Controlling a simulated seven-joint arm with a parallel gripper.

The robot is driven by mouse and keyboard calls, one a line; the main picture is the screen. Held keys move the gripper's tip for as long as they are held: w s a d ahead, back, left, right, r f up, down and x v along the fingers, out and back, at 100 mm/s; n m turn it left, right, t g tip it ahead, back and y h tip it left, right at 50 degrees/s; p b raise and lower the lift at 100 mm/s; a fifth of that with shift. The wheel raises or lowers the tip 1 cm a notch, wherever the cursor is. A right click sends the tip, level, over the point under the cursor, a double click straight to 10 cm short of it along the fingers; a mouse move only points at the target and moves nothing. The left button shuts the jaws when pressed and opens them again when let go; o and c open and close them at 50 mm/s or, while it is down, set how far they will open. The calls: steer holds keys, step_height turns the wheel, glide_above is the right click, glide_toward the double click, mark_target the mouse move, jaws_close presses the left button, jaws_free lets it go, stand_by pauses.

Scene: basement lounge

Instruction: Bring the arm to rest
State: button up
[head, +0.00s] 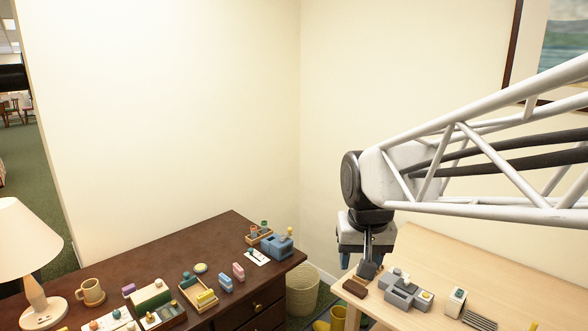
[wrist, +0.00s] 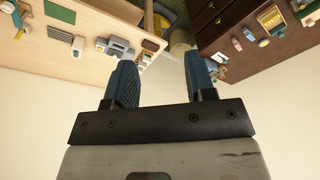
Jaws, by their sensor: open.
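My gripper (head: 354,262) hangs from the white lattice arm at the right of the head view, pointing down by the near left edge of the light wooden table. In the wrist view, the two blue fingers of my gripper (wrist: 158,82) stand apart with nothing between them. In the head view, a grey block-like item (head: 402,290) and a dark brown block (head: 355,288) lie on the table close to the gripper. I cannot tell from the head view how far above them the fingertips are.
The dark wooden desk (head: 140,262) at left holds a lamp (head: 22,250), a mug (head: 91,292), a blue block item (head: 277,246) and several small things. A woven basket (head: 302,290) stands between desk and table. The light table (head: 470,271) is bare toward its back.

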steer(key=s+d+f, duration=0.2)
steer(key=s+d, duration=0.1)
steer(key=s, duration=0.5)
steer(key=s+d+f, duration=0.2)
steer(key=s+d, duration=0.1)
steer(key=s, duration=0.5)
steer(key=shift+s+f+t, duration=0.15)
steer(key=shift+f+t, duration=0.05)
steer(key=shift+t, duration=0.1)
